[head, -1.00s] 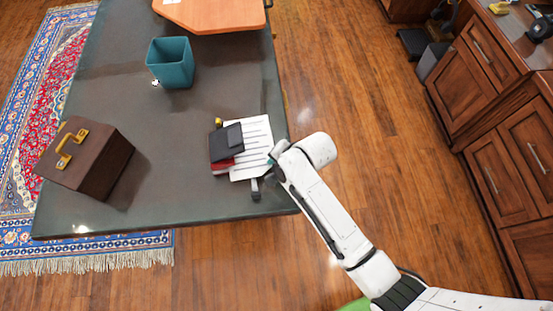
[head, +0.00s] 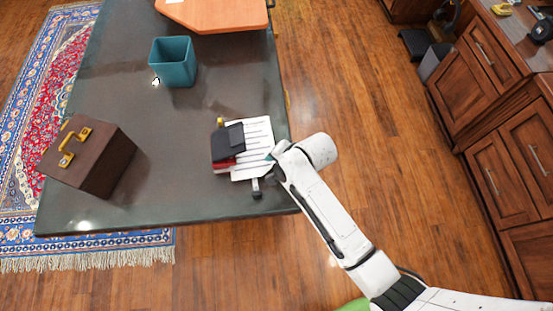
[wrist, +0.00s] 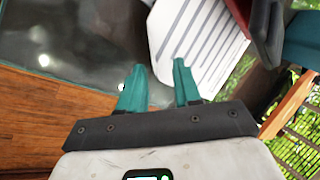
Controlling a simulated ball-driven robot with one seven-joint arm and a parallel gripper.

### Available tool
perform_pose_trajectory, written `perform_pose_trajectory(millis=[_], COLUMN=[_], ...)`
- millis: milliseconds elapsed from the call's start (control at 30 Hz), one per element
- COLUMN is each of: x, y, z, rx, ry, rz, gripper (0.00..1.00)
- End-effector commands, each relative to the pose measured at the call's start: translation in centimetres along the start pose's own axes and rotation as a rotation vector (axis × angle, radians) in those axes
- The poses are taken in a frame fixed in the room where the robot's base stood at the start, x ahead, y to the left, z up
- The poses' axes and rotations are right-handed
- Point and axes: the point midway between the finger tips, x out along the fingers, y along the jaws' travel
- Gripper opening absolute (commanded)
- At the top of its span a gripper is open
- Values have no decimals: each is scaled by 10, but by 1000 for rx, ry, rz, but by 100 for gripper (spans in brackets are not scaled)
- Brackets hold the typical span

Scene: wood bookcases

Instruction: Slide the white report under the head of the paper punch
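The white report (head: 258,137), printed with dark lines, lies on the dark table beside the black and red paper punch (head: 228,145). Its left edge runs up against or beneath the punch; the overlap is hidden in the head view. In the wrist view the report (wrist: 190,40) fills the upper middle, and part of the punch (wrist: 262,25) shows at the upper right. My gripper (head: 270,160) is at the report's right edge. Its two teal fingers (wrist: 157,82) are apart, with the right one overlapping the report's near edge in the picture. Contact cannot be told.
A teal open bin (head: 173,64) stands farther back on the table (head: 180,185). A brown case with a yellow handle (head: 95,165) sits at the left. An orange board (head: 215,14) is at the far end. The table between them is clear.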

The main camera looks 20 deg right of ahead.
Motion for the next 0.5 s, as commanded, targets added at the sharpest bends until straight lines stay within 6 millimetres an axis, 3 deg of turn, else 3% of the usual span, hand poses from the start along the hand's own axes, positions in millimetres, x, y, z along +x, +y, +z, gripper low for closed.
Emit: perform_pose_trajectory(millis=[333,500], x=[-3,-22], y=[0,0], z=[0,0], rx=[0,0], ry=[0,1], rz=[0,-2], gripper=[36,36])
